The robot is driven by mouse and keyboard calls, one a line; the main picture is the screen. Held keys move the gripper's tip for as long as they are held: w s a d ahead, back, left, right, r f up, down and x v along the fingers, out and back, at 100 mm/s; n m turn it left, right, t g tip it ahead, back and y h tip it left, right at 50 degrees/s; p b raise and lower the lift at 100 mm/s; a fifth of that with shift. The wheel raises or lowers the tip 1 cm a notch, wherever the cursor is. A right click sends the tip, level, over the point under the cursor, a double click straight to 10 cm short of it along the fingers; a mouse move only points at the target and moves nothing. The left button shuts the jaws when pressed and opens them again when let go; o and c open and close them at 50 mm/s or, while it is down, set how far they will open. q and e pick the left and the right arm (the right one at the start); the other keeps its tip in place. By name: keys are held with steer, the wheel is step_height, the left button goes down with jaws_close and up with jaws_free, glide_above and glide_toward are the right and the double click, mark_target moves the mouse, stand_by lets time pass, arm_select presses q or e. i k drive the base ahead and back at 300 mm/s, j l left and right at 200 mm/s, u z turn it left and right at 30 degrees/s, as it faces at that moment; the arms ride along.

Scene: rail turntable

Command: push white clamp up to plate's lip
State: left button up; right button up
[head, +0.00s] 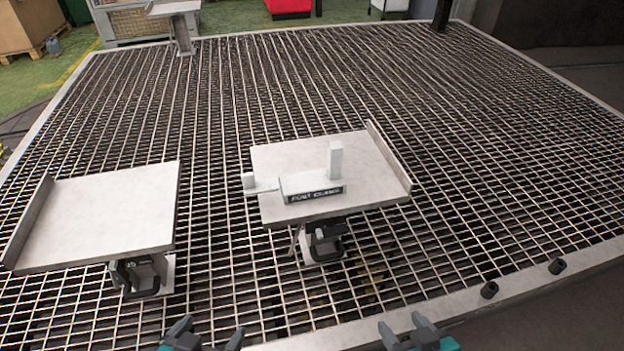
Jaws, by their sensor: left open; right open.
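The white clamp (311,181) lies on the right-hand grey plate (290,152). It has a dark label on its front, an upright post at its right end and a low foot that reaches the plate's left edge. The plate's raised lip (389,157) runs along its right side, with a bare gap between clamp and lip. My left gripper (206,330) is open and empty at the bottom edge. My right gripper (402,328) is open and empty at the bottom edge, right of it. Both are nearer than the plate and apart from it.
A second, empty plate (105,215) with a lip on its left side stands to the left. Both plates sit on supports above a metal grating (480,140). A smaller stand (183,35) is at the back.

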mark_target(329, 181)
steer(key=j+u, duration=0.3)
steer(key=u, duration=0.15)
steer(key=j+u, duration=0.25)
steer(key=u, duration=0.2)
steer(key=i+j+u, duration=0.1)
steer(key=j+u, duration=0.15)
steer(key=u, duration=0.2)
